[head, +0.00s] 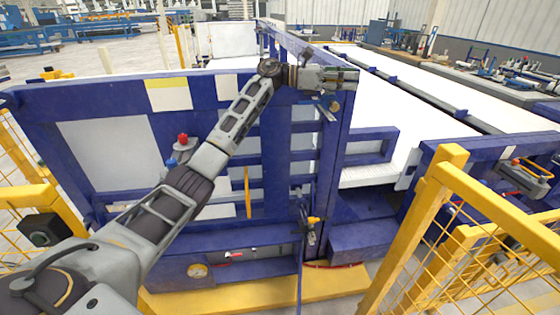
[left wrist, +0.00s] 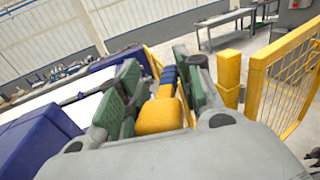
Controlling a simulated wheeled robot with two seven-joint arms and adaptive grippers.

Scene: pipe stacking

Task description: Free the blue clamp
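My left gripper (head: 338,78) is at the top of the blue frame's right post, pointing right. In the left wrist view its two green-padded fingers (left wrist: 162,95) stand apart. A yellow block (left wrist: 157,116) with a blue part (left wrist: 169,78) behind it shows between the pads; I cannot tell whether the pads touch it or whether it is the blue clamp. In the head view a small metal fitting with a brass-coloured knob (head: 336,106) is on the post just below the gripper. A dark clamp-like part with a yellow-orange knob (head: 313,220) is lower on the post. My right gripper is out of view.
The blue frame (head: 90,101) fills the left and middle. Yellow mesh fencing (head: 440,230) stands at the right front. White flat surfaces (head: 440,112) extend behind. Open space lies above the frame.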

